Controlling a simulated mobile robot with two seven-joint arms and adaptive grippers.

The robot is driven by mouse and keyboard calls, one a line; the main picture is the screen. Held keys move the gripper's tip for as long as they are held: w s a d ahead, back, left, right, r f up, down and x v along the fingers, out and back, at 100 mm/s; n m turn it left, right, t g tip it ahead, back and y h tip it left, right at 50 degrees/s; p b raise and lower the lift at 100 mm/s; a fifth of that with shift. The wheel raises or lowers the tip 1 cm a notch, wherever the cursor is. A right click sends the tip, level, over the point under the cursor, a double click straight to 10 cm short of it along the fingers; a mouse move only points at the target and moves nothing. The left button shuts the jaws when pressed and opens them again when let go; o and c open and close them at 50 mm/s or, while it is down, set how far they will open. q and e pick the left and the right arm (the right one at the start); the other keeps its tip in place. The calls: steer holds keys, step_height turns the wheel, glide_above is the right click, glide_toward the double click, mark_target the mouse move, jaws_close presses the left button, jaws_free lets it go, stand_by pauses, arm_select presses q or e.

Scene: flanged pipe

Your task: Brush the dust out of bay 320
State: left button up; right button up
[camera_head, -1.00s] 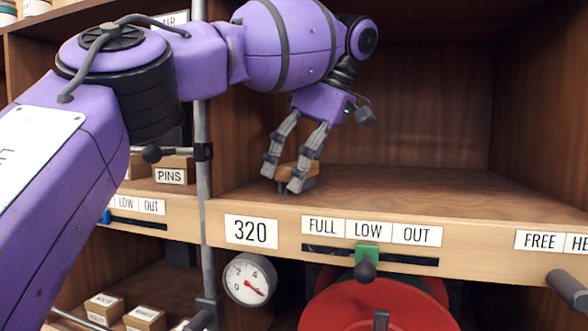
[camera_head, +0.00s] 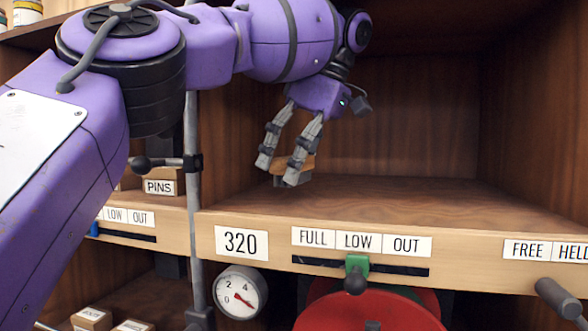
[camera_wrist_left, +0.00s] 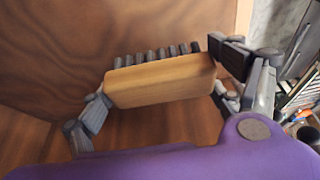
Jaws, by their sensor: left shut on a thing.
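Bay 320 is the open wooden compartment above the label 320 (camera_head: 242,243); its floor (camera_head: 400,199) is bare brown wood, and I can make out no clear dust on it. My left gripper (camera_head: 278,172) is inside the bay towards its left side, fingers pointing down. It is shut on a wooden brush (camera_head: 305,164), partly hidden behind the fingers. In the left wrist view the brush (camera_wrist_left: 160,82) lies between the two fingers, with a row of dark bristle tufts along its far edge. Whether the bristles touch the floor I cannot tell. My right gripper is not in view.
A grey upright post (camera_head: 194,230) with a black-knobbed lever (camera_head: 160,163) stands at the bay's left edge. Below are a FULL/LOW/OUT slider with a green tab (camera_head: 356,264), a gauge (camera_head: 241,293) and a red round thing (camera_head: 370,310). The bay's right side is free.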

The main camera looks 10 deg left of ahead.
arm_select(q)
steer(key=s, duration=2)
steer(key=shift+a, duration=0.4)
steer(key=shift+f, duration=0.1)
